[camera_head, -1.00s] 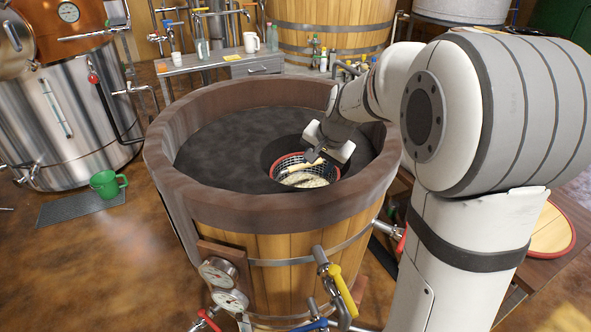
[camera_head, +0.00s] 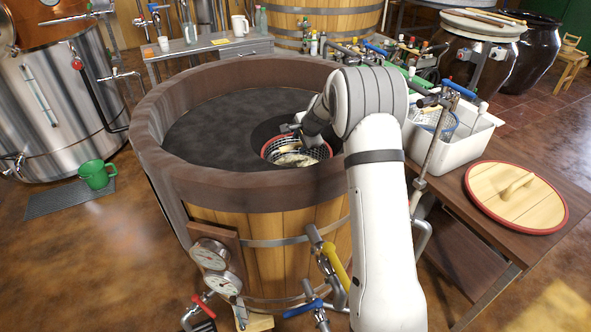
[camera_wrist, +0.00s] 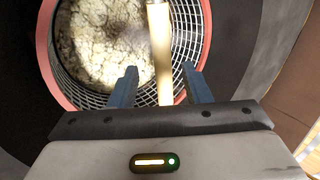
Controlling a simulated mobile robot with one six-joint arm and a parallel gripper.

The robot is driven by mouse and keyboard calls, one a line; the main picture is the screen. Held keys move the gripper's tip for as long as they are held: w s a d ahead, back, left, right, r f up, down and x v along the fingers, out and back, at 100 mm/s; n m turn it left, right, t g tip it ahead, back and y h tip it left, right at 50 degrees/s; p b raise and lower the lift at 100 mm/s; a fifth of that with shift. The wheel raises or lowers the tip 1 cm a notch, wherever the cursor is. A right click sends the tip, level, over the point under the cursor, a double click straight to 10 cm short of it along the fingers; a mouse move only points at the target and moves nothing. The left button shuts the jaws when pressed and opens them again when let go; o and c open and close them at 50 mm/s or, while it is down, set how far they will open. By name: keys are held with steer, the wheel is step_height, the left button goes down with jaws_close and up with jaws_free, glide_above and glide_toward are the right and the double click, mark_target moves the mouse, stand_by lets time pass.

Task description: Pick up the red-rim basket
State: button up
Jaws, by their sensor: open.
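The red-rim basket (camera_head: 270,148) sits in a round opening in the dark top of the wooden vat, toward its right side. It is a mesh basket with pale, lumpy contents (camera_wrist: 105,45). In the wrist view its red rim (camera_wrist: 48,55) curves around the left and a light wooden bar, likely its handle (camera_wrist: 160,50), runs down across it. My gripper (camera_wrist: 155,85) is open. Its two blue-grey fingers stand on either side of the bar, apart from it. In the head view my arm hides part of the basket's right side and the fingertips are hard to make out.
The vat's thick brown rim (camera_head: 235,182) surrounds the basket. A brown table (camera_head: 455,215) at right holds a round wooden lid (camera_head: 500,205) and a white sink (camera_head: 455,140). Pipes and valves (camera_head: 330,265) stick out at the vat's front.

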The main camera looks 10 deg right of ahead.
mark_target(298, 145)
steer(key=x, duration=0.4)
steer(key=shift+w+f, duration=0.2)
steer(key=shift+w, duration=0.05)
steer(key=shift+s, duration=0.1)
jaws_close()
stand_by(0.3)
